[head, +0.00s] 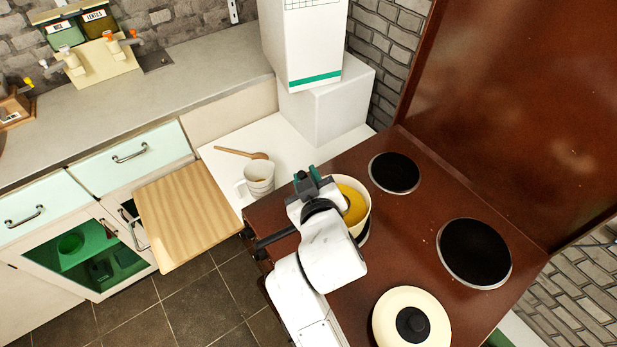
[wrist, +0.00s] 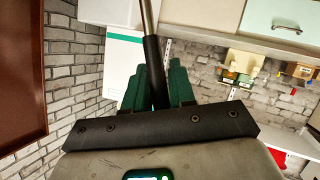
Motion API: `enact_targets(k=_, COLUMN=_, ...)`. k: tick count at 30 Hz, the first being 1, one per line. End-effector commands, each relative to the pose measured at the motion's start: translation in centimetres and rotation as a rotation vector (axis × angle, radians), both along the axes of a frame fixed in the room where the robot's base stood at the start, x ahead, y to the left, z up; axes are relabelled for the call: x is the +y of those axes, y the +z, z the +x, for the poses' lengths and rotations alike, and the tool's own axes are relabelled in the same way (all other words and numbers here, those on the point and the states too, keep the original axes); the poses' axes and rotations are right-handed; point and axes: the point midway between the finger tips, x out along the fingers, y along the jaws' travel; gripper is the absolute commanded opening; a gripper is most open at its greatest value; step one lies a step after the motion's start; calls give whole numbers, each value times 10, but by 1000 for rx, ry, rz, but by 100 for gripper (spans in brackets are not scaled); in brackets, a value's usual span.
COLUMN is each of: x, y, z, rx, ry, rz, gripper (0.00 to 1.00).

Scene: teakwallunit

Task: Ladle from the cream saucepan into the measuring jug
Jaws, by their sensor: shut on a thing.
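The cream saucepan (head: 367,205) stands open on the brown hob in the head view, with orange-yellow contents. My arm hides its left and front parts. The measuring jug (head: 259,178), pale with a handle on its left, stands upright on the white counter left of the saucepan. My gripper (head: 309,181) is between them, close to the saucepan's left rim. In the wrist view its green fingers (wrist: 160,88) are shut on the ladle's black grip (wrist: 155,72), whose metal shaft (wrist: 147,16) runs up out of the picture. The ladle's bowl is not visible.
A wooden spoon (head: 242,153) lies behind the jug. A wooden board (head: 186,215) juts out at left. Two black hotplates (head: 394,173) (head: 474,252) are bare.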

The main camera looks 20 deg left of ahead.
Motion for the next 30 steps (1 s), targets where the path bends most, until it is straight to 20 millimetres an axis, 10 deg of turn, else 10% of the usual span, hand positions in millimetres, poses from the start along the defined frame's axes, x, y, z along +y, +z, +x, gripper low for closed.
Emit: enact_targets(k=30, x=0, y=95, z=0, rx=-3, ry=0, rz=2, gripper=0)
